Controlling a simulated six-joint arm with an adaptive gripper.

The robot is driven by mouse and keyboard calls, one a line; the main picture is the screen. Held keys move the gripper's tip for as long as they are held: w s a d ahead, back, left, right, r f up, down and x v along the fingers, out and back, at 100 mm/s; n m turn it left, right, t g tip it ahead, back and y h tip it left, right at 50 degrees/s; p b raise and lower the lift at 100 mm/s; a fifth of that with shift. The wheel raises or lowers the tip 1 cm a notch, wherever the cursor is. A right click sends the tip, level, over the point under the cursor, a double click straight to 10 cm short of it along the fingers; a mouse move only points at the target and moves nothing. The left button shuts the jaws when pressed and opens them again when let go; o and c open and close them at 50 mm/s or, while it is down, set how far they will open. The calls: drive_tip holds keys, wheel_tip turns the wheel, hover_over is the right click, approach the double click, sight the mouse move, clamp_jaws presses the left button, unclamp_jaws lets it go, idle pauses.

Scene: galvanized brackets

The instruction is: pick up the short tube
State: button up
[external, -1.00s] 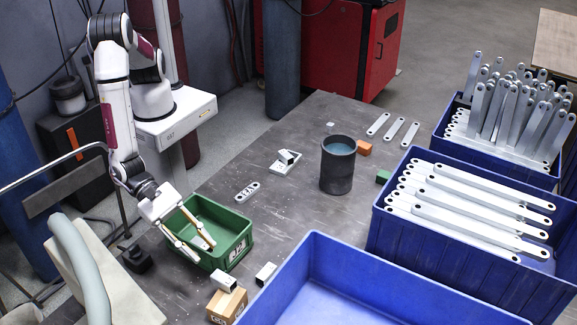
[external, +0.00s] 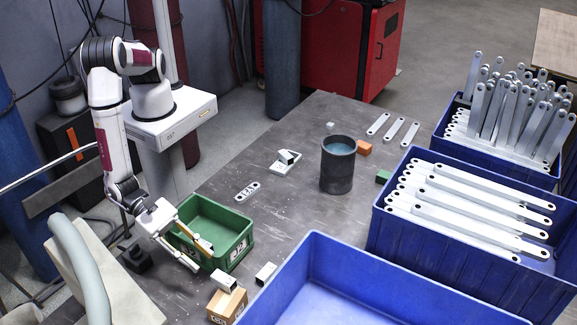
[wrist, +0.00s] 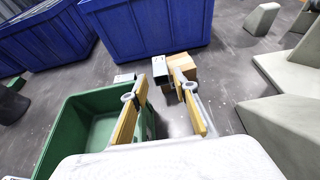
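Small silver square tubes are in view, and I cannot tell for sure which is the short tube. A third small piece (external: 289,157) rests on a white plate farther back. My gripper (external: 204,259) is open and empty, over the near-left edge of the green bin; its fingers stand apart in the wrist view (wrist: 159,94).
The green bin (external: 243,245) stands beside my gripper and looks empty. The cardboard box (external: 225,304) is close to it. A large blue crate (external: 380,280) fills the front. A dark cylinder (external: 337,178) stands mid-table. Blue crates of brackets (external: 430,235) are at right.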

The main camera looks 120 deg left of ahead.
sight(221, 276)
drive_tip(key=shift+x, duration=1)
drive_tip(key=shift+f, duration=0.1)
drive_tip(key=shift+x, duration=2.55)
clamp_jaws()
